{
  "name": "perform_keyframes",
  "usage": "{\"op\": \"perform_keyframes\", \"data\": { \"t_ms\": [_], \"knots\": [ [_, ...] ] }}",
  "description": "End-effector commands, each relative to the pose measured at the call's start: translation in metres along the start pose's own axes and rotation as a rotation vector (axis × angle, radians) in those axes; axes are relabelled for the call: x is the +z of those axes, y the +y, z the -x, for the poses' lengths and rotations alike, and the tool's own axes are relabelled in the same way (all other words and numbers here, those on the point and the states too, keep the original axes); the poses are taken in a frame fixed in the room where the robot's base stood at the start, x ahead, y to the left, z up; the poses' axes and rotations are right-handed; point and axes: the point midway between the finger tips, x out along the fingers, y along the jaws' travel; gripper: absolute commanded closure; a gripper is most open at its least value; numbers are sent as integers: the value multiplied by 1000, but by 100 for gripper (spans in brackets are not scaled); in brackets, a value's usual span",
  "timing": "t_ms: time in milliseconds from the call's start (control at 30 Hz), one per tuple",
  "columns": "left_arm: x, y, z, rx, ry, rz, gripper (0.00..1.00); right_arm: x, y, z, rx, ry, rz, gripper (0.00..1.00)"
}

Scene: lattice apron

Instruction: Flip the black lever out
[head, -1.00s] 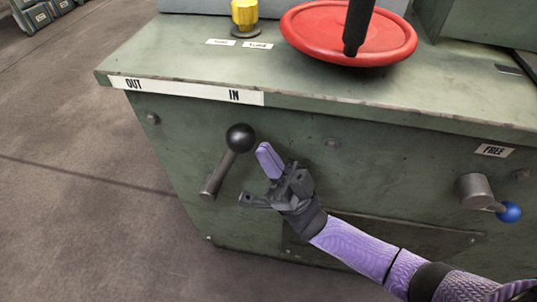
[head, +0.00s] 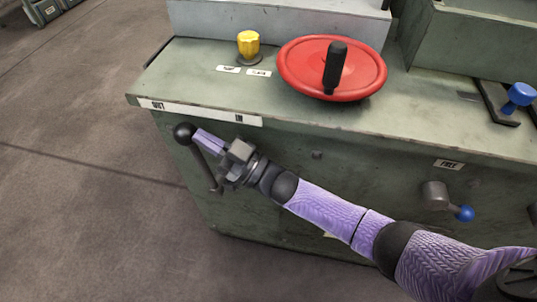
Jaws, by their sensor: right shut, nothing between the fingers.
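The black lever (head: 185,132) is a grey rod with a black ball on its end, on the green machine's front face. Its rod slants up and left, with the ball below the OUT end of the white OUT/IN label (head: 201,112). My right gripper (head: 198,136) is shut and empty, its purple fingers at the right side of the ball. They look close to or touching the ball; actual contact is hard to tell. Part of the rod is hidden behind the gripper. My left gripper is not in view.
A red handwheel (head: 300,72) with a black handle and a yellow knob (head: 249,44) stand on the machine top. A blue-knobbed lever (head: 464,213) sits under a FREE label at right. Open floor lies to the left.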

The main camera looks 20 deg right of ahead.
Motion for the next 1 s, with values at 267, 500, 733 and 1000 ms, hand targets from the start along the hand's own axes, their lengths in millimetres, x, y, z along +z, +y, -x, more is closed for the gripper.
{"op": "perform_keyframes", "data": {
  "t_ms": [267,500,733,1000],
  "knots": [
    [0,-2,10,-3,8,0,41,16,-7,-35,-28,-187,27,100],
    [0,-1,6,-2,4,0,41,30,-11,-51,-28,-207,27,100],
    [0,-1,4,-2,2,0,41,34,-13,-57,-28,-207,27,100],
    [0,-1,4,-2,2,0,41,35,-14,-58,-28,-209,27,100]
  ]
}}
